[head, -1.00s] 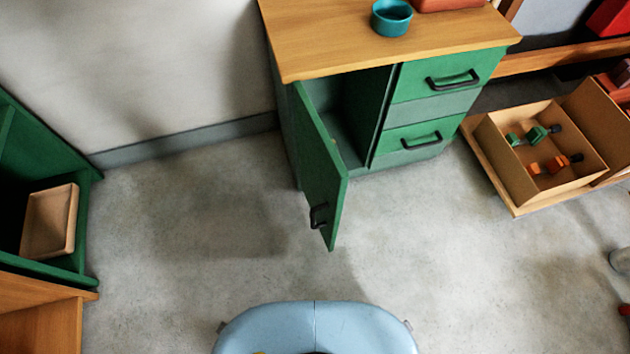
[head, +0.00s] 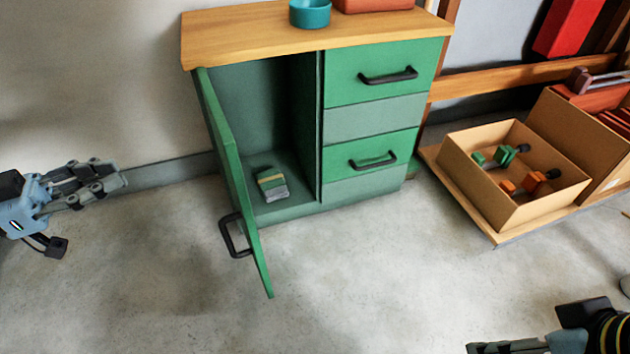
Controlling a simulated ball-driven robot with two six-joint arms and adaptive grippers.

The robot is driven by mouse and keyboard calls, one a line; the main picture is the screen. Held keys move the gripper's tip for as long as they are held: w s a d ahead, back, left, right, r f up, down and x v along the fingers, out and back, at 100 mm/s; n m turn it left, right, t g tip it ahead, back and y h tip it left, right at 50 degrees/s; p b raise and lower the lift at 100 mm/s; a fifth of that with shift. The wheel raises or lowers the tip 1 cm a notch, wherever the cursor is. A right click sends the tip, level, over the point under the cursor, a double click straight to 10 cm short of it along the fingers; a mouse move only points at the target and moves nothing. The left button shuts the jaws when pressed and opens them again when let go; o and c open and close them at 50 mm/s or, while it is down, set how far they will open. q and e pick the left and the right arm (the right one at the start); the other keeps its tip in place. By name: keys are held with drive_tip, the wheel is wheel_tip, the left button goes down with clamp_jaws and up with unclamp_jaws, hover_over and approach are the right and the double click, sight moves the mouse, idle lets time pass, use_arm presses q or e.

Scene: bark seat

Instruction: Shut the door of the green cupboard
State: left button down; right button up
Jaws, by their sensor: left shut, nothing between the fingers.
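The green cupboard (head: 309,125) stands against the wall under a wooden top. Its door (head: 236,175) is hinged on the left and stands wide open, swung out toward me. A black handle (head: 232,237) is on the door's outer, left face near its free edge. My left gripper (head: 112,178) is at the left, shut and empty, clear of the door and to the left of it. My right gripper (head: 480,348) shows only in part at the bottom right, far from the door. Its fingertips are too cut off to judge.
A small striped block (head: 271,185) lies inside the cupboard. A teal bowl (head: 310,14) stands on the top. Two drawers with black handles are closed on the right. A cardboard box (head: 506,190) with tools is further right. The floor before the cupboard is clear.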

use_arm(q)
drive_tip(key=b+x, duration=0.5)
drive_tip(key=x, duration=0.8)
drive_tip(key=shift+w+d+f, duration=0.25)
drive_tip(key=shift+w+f, duration=0.1)
drive_tip(key=shift+w, duration=0.2)
use_arm(e)
wheel_tip(320, 180, down, 6)
drive_tip(key=w+t, duration=0.2)
drive_tip(key=t, duration=0.2)
drive_tip(key=shift+w+a+t, duration=0.25)
drive_tip(key=shift+a+t, duration=0.05)
drive_tip(key=shift+a, duration=0.05)
